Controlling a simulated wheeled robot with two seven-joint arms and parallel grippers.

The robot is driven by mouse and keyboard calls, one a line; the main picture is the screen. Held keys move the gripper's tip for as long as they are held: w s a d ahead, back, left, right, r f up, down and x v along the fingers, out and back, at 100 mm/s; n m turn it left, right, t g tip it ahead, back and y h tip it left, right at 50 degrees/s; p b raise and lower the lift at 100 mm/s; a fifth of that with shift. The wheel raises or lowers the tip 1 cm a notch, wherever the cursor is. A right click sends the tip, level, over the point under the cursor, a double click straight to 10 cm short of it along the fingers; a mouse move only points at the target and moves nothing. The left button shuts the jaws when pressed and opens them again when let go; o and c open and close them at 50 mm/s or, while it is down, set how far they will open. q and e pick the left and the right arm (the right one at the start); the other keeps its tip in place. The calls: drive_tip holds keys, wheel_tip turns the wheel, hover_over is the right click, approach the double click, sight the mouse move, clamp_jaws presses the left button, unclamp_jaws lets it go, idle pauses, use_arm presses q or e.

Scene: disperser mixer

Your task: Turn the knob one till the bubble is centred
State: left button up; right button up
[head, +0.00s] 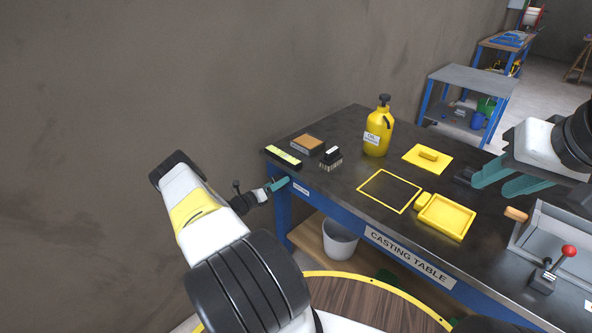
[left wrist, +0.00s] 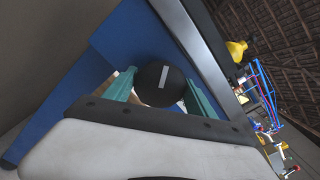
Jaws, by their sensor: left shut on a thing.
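The knob (left wrist: 153,92) is a round black disc with a short white mark, on the blue table front in the left wrist view. The teal fingers of my left gripper (left wrist: 158,93) lie on either side of it, shut on it. In the head view my left gripper (head: 277,185) is at the table's left front corner, and the knob is hard to make out. A yellow-green bar, apparently the level (head: 283,156), lies on the table above that corner; its bubble is too small to tell. My right gripper (head: 507,179) is open and empty over the table's right side.
The casting table (head: 340,133) holds a brush (head: 331,158), a brown-topped block (head: 307,144), a yellow bottle (head: 377,130), a yellow frame (head: 389,190), a yellow tray (head: 446,217) and a yellow float (head: 428,156). A red-knobbed lever (head: 568,252) stands at right. A bucket (head: 340,239) sits below.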

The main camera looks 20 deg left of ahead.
use_arm(q)
drive_tip(key=n, duration=0.5)
drive_tip(key=shift+n, duration=2.5)
drive_tip(key=o, duration=1.3)
drive_tip(key=shift+o, duration=0.4)
